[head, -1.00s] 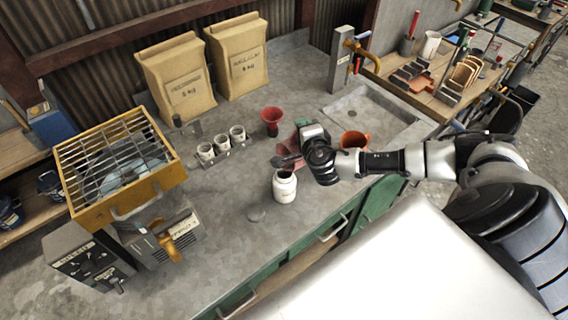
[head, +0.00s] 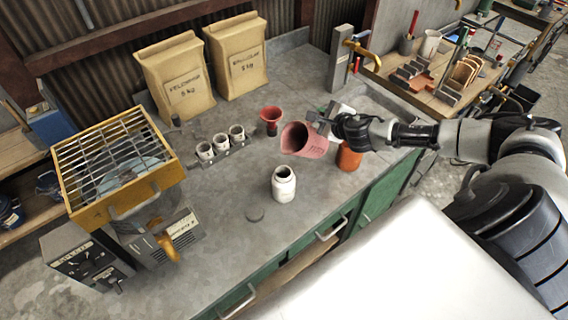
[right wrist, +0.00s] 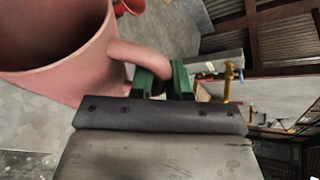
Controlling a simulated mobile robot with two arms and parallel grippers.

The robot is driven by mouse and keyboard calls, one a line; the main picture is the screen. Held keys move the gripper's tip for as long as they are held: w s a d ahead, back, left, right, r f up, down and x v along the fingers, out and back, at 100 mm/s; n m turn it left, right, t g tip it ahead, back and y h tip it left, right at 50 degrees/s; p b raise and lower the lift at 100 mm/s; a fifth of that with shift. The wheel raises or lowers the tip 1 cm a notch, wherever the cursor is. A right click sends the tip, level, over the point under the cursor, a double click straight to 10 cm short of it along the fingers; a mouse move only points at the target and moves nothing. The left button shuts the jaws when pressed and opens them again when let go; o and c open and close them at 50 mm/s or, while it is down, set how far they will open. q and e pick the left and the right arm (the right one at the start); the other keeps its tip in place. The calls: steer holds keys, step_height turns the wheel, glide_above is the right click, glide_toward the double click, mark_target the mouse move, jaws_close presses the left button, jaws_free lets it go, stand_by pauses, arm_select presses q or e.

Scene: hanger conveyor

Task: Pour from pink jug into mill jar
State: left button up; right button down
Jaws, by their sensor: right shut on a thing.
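The pink jug (head: 304,140) is tilted, with its open mouth facing left toward the middle of the bench. My right gripper (head: 328,121) is shut on its handle; the right wrist view shows the green fingers (right wrist: 163,82) around the pink handle (right wrist: 140,55) and the jug's wide rim (right wrist: 52,40). The inside looks dark, and I cannot tell what it holds. The white mill jar (head: 284,186) stands upright and open on the bench, below and slightly left of the jug, apart from it. My left gripper is not in view.
A red funnel (head: 270,118), several small white cups (head: 221,143) in a rack and an orange jug (head: 349,158) stand nearby. A yellow-framed mill (head: 118,165) is at left. Two paper sacks (head: 238,55) stand behind.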

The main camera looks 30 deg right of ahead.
steer(key=f+m+y+b, duration=0.1)
steer(key=b, duration=0.1)
steer(key=d+f+m+y+b, duration=0.1)
steer(key=f+b, duration=0.1)
steer(key=shift+m, duration=0.3)
steer(key=shift+f+y+b, duration=0.15)
steer(key=shift+y+b, duration=0.2)
steer(key=shift+y, duration=0.05)
steer(key=shift+m, duration=0.3)
steer(key=f+m+b, duration=0.1)
steer(key=b, duration=0.1)
steer(key=f+y+b, duration=0.1)
steer(key=f+b, duration=0.1)
steer(key=b, duration=0.1)
steer(key=shift+a+f+m, duration=0.2)
steer(key=shift+a+m, duration=0.2)
steer(key=shift+a+f+m+y+b, duration=0.1)
steer(key=shift+f+m+y+b, duration=0.25)
steer(key=shift+b, duration=0.55)
steer(key=shift+r+y, duration=0.15)
steer(key=shift+y, duration=0.1)
steer(key=shift+r, duration=0.15)
